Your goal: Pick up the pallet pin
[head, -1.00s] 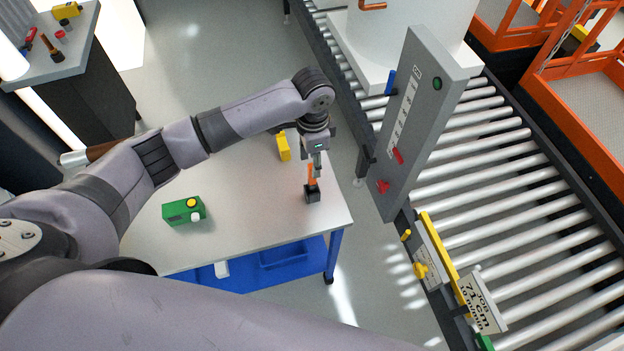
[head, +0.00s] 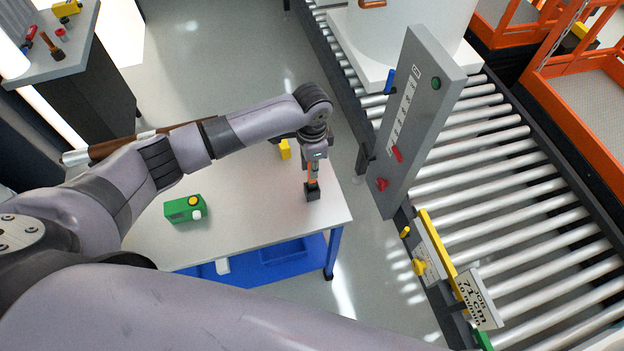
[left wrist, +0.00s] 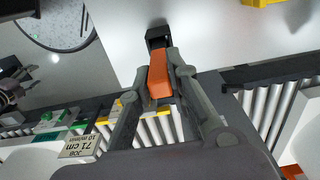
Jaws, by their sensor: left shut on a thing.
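The pallet pin (head: 312,181) is an orange shaft standing upright in a small black block (head: 312,194) on the white table near its right edge. My left gripper (head: 313,170) comes down from above and is shut on the orange shaft. In the left wrist view the orange pin (left wrist: 159,76) lies between the two fingers, with the black block (left wrist: 158,37) at its far end. The pin's lower end is hidden in the block. My right gripper is not in view.
A green box (head: 184,209) with yellow and white knobs and a yellow object (head: 285,149) are on the table (head: 245,215). A grey control panel (head: 420,120) and roller conveyor (head: 500,190) stand to the right. A side bench (head: 85,45) is at upper left.

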